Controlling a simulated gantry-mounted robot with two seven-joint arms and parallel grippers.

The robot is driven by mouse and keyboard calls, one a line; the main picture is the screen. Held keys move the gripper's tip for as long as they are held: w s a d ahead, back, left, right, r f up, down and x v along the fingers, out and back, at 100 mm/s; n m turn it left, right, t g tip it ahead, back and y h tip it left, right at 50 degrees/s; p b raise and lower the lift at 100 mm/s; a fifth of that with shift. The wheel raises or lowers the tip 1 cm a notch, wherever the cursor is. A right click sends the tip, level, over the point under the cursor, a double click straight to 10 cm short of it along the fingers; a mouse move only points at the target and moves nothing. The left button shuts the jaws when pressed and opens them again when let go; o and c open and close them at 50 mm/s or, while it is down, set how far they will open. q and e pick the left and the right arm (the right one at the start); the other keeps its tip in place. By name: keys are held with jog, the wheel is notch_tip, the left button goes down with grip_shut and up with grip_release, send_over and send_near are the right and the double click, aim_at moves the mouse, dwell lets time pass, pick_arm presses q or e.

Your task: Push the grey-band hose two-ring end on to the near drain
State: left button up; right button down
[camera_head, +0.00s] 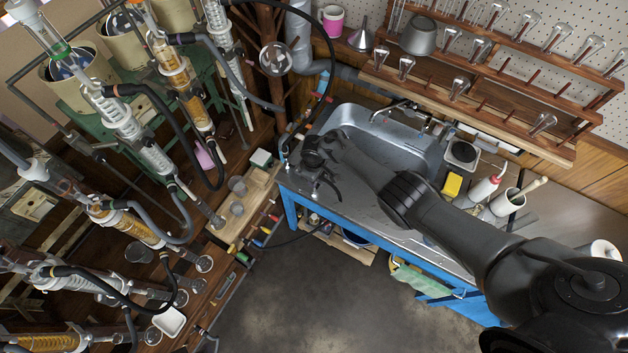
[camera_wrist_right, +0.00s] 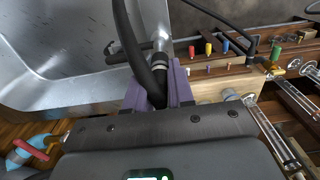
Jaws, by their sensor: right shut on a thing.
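My right gripper (camera_wrist_right: 160,88), with purple finger pads, is shut on a dark hose (camera_wrist_right: 133,40) in the right wrist view. The hose rises from between the pads and curves up to the left. A silver tube with dark rings (camera_wrist_right: 161,38) stands just beyond the pads, close beside the hose. I cannot tell whether the hose end touches or sits on it, and the grey band is not clear. In the head view my right gripper (camera_head: 316,168) is at the sink's near left corner, where it hides the hose end. My left gripper is not in view.
The metal sink (camera_head: 385,135) lies beside the gripper, set in a blue-framed bench (camera_head: 345,228). A wooden rail with coloured pegs (camera_wrist_right: 225,47) runs to the right in the wrist view. Glass condensers with black hoses (camera_head: 150,155) crowd the left. The floor in front is open.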

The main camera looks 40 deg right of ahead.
jog(key=c, duration=0.9)
grip_release()
jog(key=shift+r, duration=0.1)
